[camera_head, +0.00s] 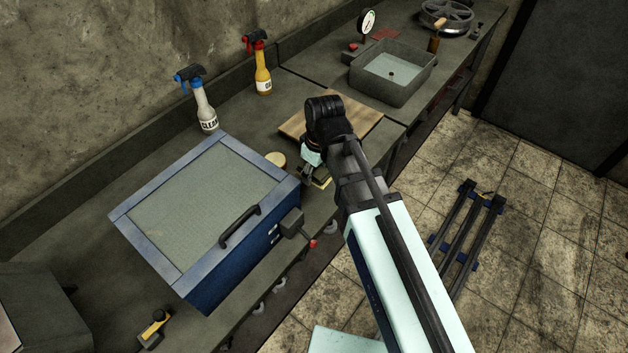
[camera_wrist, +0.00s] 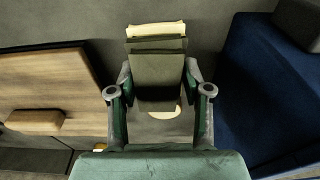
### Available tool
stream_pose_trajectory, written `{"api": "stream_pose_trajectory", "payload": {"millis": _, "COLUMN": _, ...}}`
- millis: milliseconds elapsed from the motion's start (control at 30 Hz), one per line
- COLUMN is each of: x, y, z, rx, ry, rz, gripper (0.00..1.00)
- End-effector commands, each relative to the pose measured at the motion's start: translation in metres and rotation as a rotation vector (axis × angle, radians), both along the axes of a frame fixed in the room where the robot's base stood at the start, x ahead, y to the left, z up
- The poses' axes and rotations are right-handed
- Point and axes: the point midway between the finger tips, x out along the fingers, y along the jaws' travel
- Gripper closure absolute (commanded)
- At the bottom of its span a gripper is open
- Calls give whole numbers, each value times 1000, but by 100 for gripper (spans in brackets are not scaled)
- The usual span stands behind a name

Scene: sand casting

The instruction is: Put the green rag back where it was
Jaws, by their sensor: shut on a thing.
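My gripper (camera_head: 312,158) is low over the bench, between the blue box and the wooden board. In the wrist view my gripper (camera_wrist: 158,84) is shut on the green rag (camera_wrist: 157,72), a folded dark olive-green piece between the two fingers. A cream-coloured folded edge (camera_wrist: 156,30) shows just beyond the rag; I cannot tell whether it touches it. In the head view my gripper mostly hides the rag, and a pale yellowish edge shows below it. I cannot tell whether the rag rests on something or hangs just above it.
The blue box (camera_head: 245,240) with a black handle stands close on the left. A wooden board (camera_head: 364,118) lies on the other side, with a small wooden block (camera_wrist: 35,122) near it. A round cream disc (camera_head: 276,160) is beside my gripper. Spray bottles (camera_head: 206,108) (camera_head: 263,76) stand behind.

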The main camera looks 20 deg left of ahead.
Motion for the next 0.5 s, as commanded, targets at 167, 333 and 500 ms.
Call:
{"api": "stream_pose_trajectory", "payload": {"millis": 167, "x": 0, "y": 0, "z": -15, "rx": -1, "ry": 1, "rz": 0, "gripper": 79}}
{"api": "stream_pose_trajectory", "payload": {"millis": 333, "x": 0, "y": 0, "z": -21, "rx": -1, "ry": 1, "rz": 0, "gripper": 79}}
{"api": "stream_pose_trajectory", "payload": {"millis": 500, "x": 0, "y": 0, "z": -38, "rx": -1, "ry": 3, "rz": 0, "gripper": 79}}
